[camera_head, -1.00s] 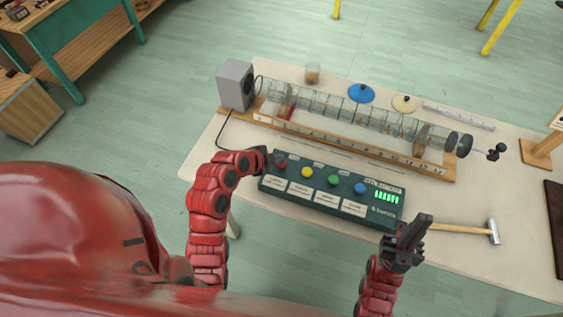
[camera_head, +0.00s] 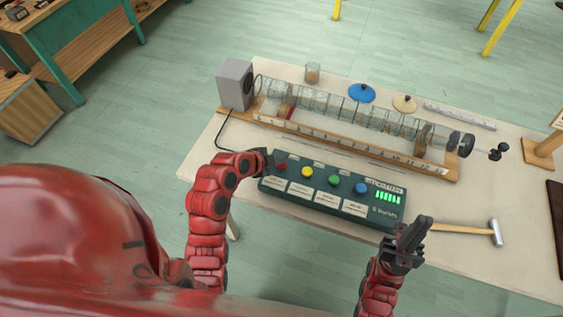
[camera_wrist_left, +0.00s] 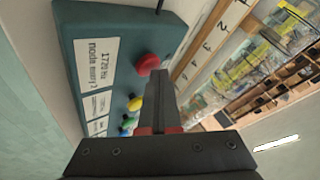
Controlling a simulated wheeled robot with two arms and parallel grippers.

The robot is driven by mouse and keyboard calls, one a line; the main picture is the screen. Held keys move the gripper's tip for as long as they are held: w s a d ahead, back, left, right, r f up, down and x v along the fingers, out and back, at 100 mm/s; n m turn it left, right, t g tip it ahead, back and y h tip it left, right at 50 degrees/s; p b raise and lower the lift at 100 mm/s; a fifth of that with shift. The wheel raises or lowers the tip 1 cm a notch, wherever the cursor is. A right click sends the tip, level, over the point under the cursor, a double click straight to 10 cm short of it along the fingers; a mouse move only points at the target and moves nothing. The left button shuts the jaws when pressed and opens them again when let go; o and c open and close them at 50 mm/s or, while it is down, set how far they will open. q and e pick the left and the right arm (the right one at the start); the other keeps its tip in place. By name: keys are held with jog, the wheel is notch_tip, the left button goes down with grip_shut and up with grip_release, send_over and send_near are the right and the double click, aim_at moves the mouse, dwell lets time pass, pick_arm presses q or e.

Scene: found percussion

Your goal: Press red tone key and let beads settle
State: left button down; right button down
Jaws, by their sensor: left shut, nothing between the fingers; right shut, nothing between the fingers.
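The dark green control box (camera_head: 310,199) on the table carries a red key (camera_head: 281,167), a yellow key (camera_head: 307,172), a green key (camera_head: 334,180) and a blue key (camera_head: 361,188). The red key also shows in the left wrist view (camera_wrist_left: 148,64), just past the tips of my left gripper (camera_wrist_left: 158,78). My left gripper (camera_head: 270,160) is shut and empty at the red key; whether it touches the key I cannot tell. The clear segmented tube (camera_head: 340,108) lies on a wooden base behind the box. Beads inside are too small to make out. My right gripper (camera_head: 416,232) is shut and empty at the box's right front corner.
A grey speaker (camera_head: 235,84) stands at the tube's left end. A hammer (camera_head: 470,229) lies right of the box. A blue lid (camera_head: 361,92), a cream lid (camera_head: 404,103) and a small jar (camera_head: 312,72) sit behind the tube.

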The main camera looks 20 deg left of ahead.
pick_arm(q)
jog(key=shift+f, duration=0.25)
jog(key=shift+r, duration=1.25)
notch_tip(320, 180, up, 5)
jog(key=shift+r+p, duration=0.1)
jog(key=shift+p, duration=0.3)
dwell(0.7)
